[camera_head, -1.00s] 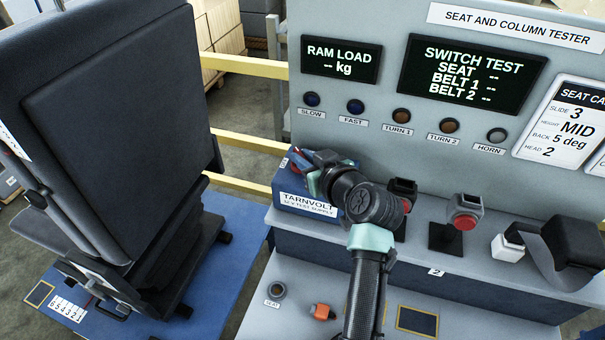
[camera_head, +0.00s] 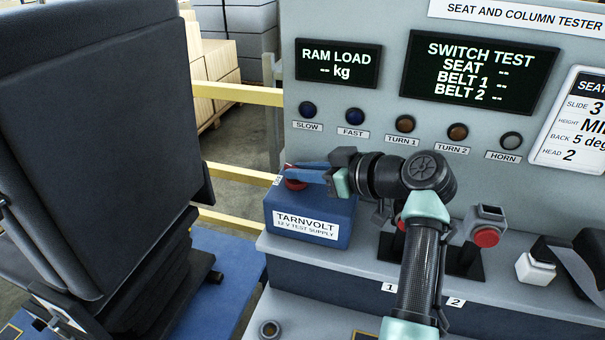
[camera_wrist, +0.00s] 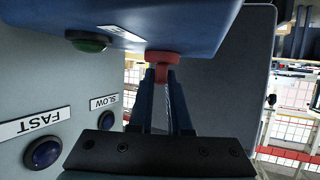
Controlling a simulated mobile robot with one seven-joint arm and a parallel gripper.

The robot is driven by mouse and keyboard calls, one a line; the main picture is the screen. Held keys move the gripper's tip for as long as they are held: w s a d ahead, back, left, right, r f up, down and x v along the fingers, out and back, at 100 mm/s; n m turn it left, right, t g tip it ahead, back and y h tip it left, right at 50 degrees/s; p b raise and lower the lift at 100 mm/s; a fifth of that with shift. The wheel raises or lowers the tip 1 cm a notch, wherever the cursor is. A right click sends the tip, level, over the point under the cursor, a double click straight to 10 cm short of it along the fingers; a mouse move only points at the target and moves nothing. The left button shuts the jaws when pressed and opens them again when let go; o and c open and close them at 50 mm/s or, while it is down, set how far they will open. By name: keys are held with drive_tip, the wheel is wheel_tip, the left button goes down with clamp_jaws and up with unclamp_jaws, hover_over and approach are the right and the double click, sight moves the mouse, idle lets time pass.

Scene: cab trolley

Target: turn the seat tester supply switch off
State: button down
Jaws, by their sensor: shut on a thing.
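The blue Tarnvolt 12 V test supply box (camera_head: 318,208) stands at the left end of the grey tester ledge. A red switch knob (camera_head: 294,184) sits on its top. My gripper (camera_head: 300,172) reaches in from the right, its blue fingers at the knob. In the wrist view the red knob (camera_wrist: 162,57) is at the fingertips of my gripper (camera_wrist: 161,76), which is shut on it. The box (camera_wrist: 185,20) fills the top of that view, with a green round lamp (camera_wrist: 88,42) beside a white label. The knob's exact setting is hidden by the fingers.
A black seat (camera_head: 95,140) is close on the left. Belt buckles with red buttons (camera_head: 486,237) stand to the right on the ledge.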

drive_tip(key=shift+f, duration=0.1)
drive_tip(key=c, duration=0.9)
unclamp_jaws()
drive_tip(key=shift+o, duration=0.2)
wheel_tip(320, 180, up, 10)
drive_tip(key=shift+r+b, duration=0.1)
drive_tip(key=shift+b, duration=0.3)
